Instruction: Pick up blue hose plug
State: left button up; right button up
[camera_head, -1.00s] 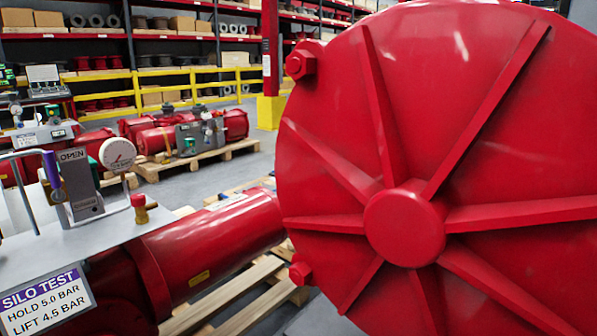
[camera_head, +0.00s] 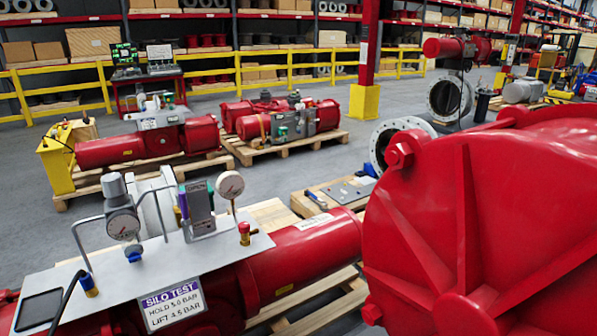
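Neither of my grippers is in view. A grey panel (camera_head: 45,279) sits on top of a red valve actuator (camera_head: 318,250). A small blue fitting (camera_head: 134,253) stands on the panel just below a pressure gauge (camera_head: 123,224). A blue and yellow fitting (camera_head: 89,286) sits at the lower end of a bent grey tube, beside a black hose (camera_head: 66,300). I cannot tell which of these blue parts is the hose plug. A red and brass knob (camera_head: 244,233) and a white gauge (camera_head: 230,184) stand at the panel's right.
A large red ribbed cylinder end (camera_head: 480,210) fills the right foreground. Pallets with more red actuators (camera_head: 150,141) stand behind. A yellow rail (camera_head: 215,72) and shelves run along the back. Grey floor (camera_head: 250,185) is open between the pallets.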

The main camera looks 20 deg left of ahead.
aim_at(87, 281)
jog(key=u, duration=1.9)
